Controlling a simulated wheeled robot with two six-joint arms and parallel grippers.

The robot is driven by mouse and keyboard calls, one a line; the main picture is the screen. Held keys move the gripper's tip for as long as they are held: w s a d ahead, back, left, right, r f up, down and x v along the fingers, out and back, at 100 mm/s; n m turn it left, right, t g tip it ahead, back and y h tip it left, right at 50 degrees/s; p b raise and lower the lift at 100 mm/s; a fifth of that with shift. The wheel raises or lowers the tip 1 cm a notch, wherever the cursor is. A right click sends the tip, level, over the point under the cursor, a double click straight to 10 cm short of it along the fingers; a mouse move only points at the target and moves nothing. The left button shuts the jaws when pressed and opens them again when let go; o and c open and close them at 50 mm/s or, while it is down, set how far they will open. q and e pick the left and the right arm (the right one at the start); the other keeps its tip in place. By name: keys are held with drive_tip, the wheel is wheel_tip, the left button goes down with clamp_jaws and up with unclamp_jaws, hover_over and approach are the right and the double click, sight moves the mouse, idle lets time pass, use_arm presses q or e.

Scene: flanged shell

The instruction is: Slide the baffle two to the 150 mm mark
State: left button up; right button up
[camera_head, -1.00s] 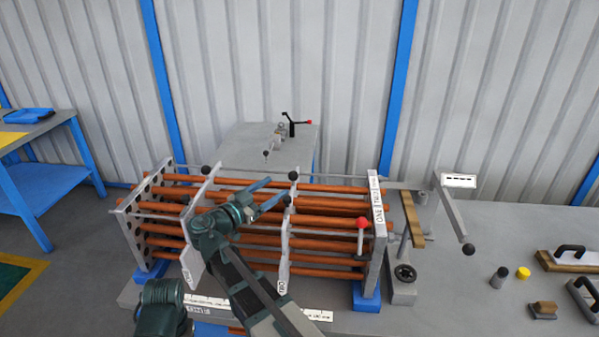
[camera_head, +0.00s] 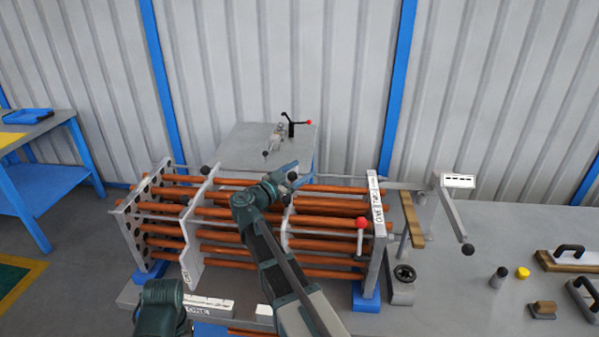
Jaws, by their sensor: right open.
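A grey baffle plate (camera_head: 287,222) stands across the copper rods near the middle of the rack; I take it for baffle two, though its label is hidden behind my arm. A black knob (camera_head: 292,176) sits at its top. My right gripper (camera_head: 288,170) is open at this knob, with its fingers by the plate's upper edge; I cannot tell whether they touch it. Another baffle plate (camera_head: 190,240) with a black knob stands further left. A white marked strip (camera_head: 210,304) lies along the front, partly hidden; its numbers are unreadable. My left gripper is not in view.
The rack has a holed end plate (camera_head: 130,235) at left and a labelled end plate (camera_head: 374,235) at right, with a red-knobbed lever (camera_head: 361,235) before it. A crank handle (camera_head: 467,249) stands further right.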

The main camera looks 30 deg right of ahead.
clamp_jaws()
idle(1.4)
